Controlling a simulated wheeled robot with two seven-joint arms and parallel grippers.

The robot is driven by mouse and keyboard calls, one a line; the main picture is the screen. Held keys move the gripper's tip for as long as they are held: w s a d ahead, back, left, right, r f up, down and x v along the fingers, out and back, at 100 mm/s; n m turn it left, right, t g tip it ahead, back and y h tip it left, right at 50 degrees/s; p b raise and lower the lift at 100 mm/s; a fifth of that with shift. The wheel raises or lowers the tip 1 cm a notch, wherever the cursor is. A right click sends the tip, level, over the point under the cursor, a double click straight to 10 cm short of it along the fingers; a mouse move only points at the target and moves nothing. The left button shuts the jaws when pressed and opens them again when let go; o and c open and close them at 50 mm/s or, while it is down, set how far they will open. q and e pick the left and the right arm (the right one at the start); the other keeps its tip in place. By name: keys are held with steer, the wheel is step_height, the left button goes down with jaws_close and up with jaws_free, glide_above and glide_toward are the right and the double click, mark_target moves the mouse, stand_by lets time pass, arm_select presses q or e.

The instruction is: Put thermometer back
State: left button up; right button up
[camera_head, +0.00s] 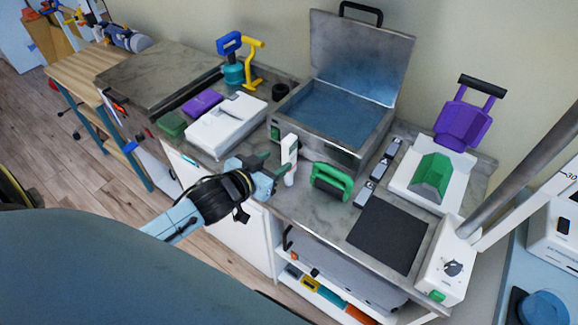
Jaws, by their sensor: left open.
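A slim white upright device (289,150), which looks like the thermometer, stands near the front edge of the grey counter (310,208). My left gripper (273,173) is open, just left of the white device, with its dark fingers pointing toward it. I cannot tell whether the fingers touch it. My right gripper is not in view.
A metal case (330,115) with its lid raised stands behind. A green-handled object (331,182) and a black mat (388,234) lie to the right. A white box (226,124) is on the left. Shelves (318,286) hold items below the counter.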

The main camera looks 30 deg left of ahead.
mark_target(293, 149)
arm_select(q)
steer(key=x, duration=0.9)
steer(key=shift+w+a, duration=0.1)
steer(key=shift+w, duration=0.25)
jaws_close()
